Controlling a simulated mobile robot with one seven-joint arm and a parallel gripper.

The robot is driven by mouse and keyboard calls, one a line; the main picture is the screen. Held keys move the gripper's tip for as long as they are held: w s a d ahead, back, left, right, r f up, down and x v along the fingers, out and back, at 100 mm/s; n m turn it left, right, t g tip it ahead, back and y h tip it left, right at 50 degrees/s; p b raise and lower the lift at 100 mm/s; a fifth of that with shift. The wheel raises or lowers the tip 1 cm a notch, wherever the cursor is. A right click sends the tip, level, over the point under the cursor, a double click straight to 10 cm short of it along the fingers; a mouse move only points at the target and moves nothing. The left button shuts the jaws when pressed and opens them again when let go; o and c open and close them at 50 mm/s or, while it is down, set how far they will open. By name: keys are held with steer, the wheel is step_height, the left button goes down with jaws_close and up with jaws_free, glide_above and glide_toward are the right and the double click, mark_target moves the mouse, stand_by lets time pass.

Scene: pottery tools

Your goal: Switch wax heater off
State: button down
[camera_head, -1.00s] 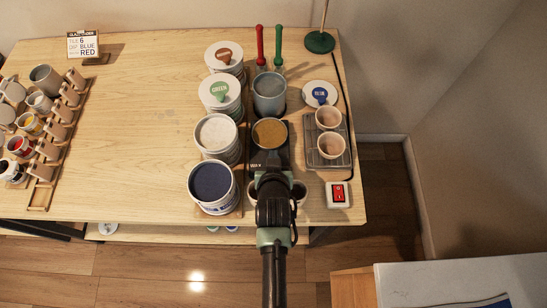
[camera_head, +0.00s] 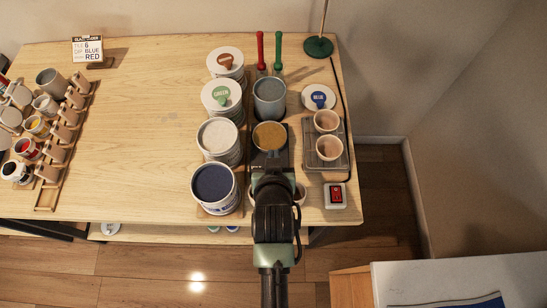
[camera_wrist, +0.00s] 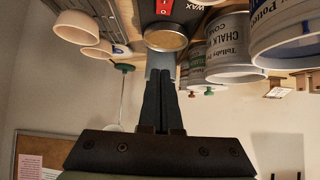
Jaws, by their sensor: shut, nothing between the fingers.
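The wax heater (camera_head: 282,161) is a dark unit on the table, with a round tin of yellow-brown wax (camera_head: 269,136) at its top. In the wrist view the wax tin (camera_wrist: 166,40) appears beyond my fingertips, beside a red rocker switch (camera_wrist: 164,7) and the word WAX. The switch is partly cut by the frame edge, and I cannot tell its position. My gripper (camera_wrist: 160,72) is shut and empty, its fingers pointing towards the heater. In the head view my arm covers the heater's front. Contact with the heater cannot be told.
A white box with a red switch (camera_head: 336,195) sits at the table's front right. Paint tubs (camera_head: 214,185) stand left of the heater, clay cups (camera_head: 329,147) on a tray to its right, and a grey pot (camera_head: 269,98) behind. The table's left middle is clear.

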steer(key=shift+w+r+v, duration=0.1)
steer(key=shift+r+v, duration=0.05)
steer(key=shift+v, duration=0.65)
steer(key=shift+w+r+v, duration=0.1)
steer(key=shift+v, duration=0.65)
steer(key=w+r+t+b, duration=0.1)
steer(key=w+r+t, duration=0.35)
steer(key=r, duration=0.95)
steer(key=w+r+t+b, duration=0.2)
steer(key=w+r+t, duration=0.25)
steer(key=r, duration=1.05)
steer(key=s+r+t+b, duration=0.1)
steer(key=s+r+t, duration=0.3)
steer(key=r, duration=1)
steer(key=s+r+t, duration=0.4)
steer(key=s+r, duration=0.3)
steer(key=r, duration=0.6)
steer(key=shift+s+r+b, duration=0.35)
steer(key=shift+s+r, duration=0.05)
steer(key=shift+a, duration=0.1)
